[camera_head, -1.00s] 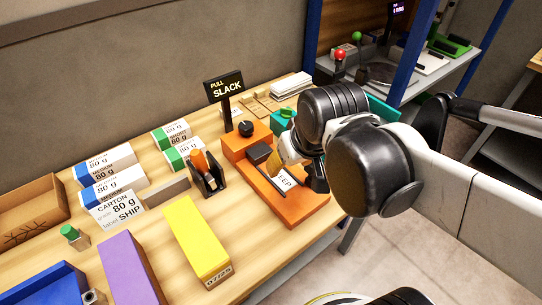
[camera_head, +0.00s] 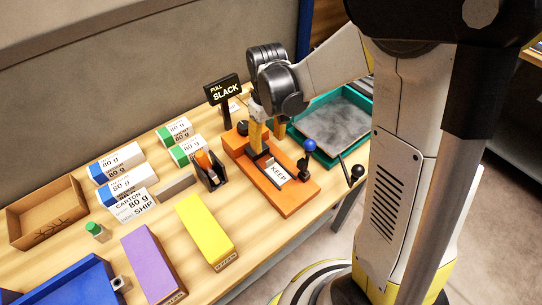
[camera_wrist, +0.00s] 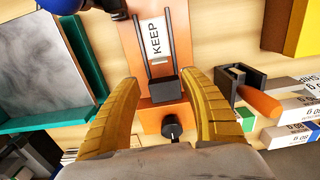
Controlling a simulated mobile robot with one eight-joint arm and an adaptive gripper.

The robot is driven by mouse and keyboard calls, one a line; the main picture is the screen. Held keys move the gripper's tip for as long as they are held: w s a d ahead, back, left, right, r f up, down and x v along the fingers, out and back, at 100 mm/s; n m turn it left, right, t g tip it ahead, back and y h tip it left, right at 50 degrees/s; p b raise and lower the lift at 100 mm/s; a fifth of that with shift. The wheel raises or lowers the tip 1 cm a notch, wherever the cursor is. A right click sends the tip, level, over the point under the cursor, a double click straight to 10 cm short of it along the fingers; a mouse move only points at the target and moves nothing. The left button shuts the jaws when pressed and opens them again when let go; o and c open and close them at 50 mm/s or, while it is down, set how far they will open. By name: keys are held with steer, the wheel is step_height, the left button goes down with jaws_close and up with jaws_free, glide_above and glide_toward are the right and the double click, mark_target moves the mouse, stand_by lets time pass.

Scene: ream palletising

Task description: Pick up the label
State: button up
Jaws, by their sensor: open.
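A white label reading KEEP (camera_head: 278,174) lies between two dark rails on an orange base (camera_head: 292,203). In the wrist view the label (camera_wrist: 155,38) lies beyond the fingertips, with a dark block (camera_wrist: 165,90) at its near end. My gripper (camera_head: 266,138) is over the back part of the orange base, near the dark block and the black knob. In the wrist view its yellow fingers (camera_wrist: 164,88) are spread wide, with nothing held between them. I cannot tell the exact height of the fingertips above the base.
A blue-knobbed lever (camera_head: 309,146) stands at the base's right side, near a teal tray (camera_head: 362,98). A PULL SLACK sign (camera_head: 224,90) stands behind. A black holder with an orange item (camera_head: 209,170), a yellow block (camera_head: 205,232) and several paper reams (camera_head: 131,183) lie to the left.

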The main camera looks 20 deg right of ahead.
steer(key=b, duration=0.1)
glide_above(270, 166)
steer(key=w, duration=0.1)
step_height(270, 166, down, 4)
steer(key=shift+a+f, duration=0.1)
steer(key=shift+s+f+b, duration=0.15)
steer(key=shift+f+b, duration=0.45)
steer(key=shift+f, duration=0.75)
steer(key=shift+s+f+b, duration=0.15)
steer(key=shift+f+b, duration=0.45)
steer(key=shift+f, duration=0.75)
steer(key=shift+r, duration=0.1)
steer(key=c, duration=0.9)
